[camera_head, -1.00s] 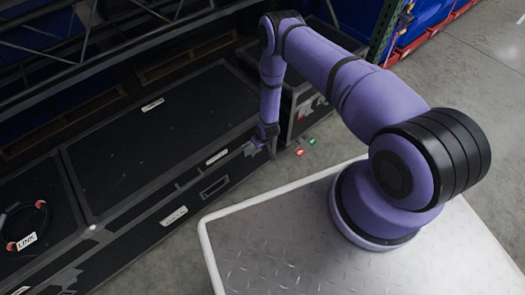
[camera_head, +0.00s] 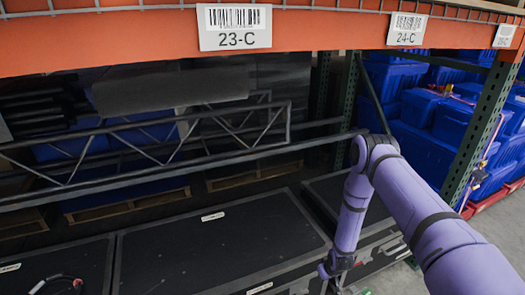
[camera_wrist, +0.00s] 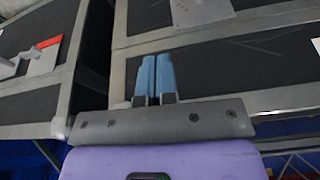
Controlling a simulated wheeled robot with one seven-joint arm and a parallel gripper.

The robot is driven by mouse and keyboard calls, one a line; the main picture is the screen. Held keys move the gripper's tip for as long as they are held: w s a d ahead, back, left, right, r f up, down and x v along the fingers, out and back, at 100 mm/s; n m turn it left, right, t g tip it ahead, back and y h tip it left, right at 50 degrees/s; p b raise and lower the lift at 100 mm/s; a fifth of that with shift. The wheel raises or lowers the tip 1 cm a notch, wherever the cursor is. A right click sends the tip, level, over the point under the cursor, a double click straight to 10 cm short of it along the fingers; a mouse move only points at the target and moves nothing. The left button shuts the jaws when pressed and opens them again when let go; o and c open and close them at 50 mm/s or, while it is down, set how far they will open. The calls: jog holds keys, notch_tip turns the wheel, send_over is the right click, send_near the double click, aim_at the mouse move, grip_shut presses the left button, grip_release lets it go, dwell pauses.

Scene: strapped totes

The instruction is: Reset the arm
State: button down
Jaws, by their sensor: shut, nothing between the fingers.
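My purple arm reaches in from the right in the head view, bent at the elbow with its forearm hanging down. My gripper (camera_head: 330,270) is at the forearm's lower end, by the front right of a black case (camera_head: 215,250). In the wrist view my gripper (camera_wrist: 154,62) shows two blue fingers side by side, closed together with nothing between them. Black case surfaces with grey metal edges lie beyond the fingertips; I cannot tell if they touch.
An orange shelf beam (camera_head: 120,42) with labels crosses the top. A metal truss (camera_head: 170,150) lies behind the cases. Blue totes (camera_head: 430,120) fill the rack at right, behind a green post (camera_head: 474,135). A second black case (camera_head: 345,195) stands behind my forearm.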

jog(key=w+r, duration=0.3)
jog(key=r, duration=0.9)
jog(key=w+d+r, duration=0.1)
jog(key=w+r, duration=0.1)
jog(key=r, duration=1)
jog(key=w+r, duration=0.3)
jog(key=r, duration=0.9)
jog(key=s+r+m+t+h, duration=0.1)
jog(key=s+r, duration=0.2)
jog(key=r, duration=0.9)
jog(key=s+r, duration=1.4)
jog(key=r, duration=0.5)
jog(key=s+r, duration=0.3)
jog(key=s, duration=0.8)
jog(key=s+a+r+m, duration=0.1)
jog(key=s+r, duration=0.2)
jog(key=s, duration=0.7)
jog(key=shift+s+r+m+t, duration=0.3)
jog(key=shift+s+r+t, duration=0.05)
jog(key=shift+t, duration=0.05)
jog(key=shift+a, duration=0.1)
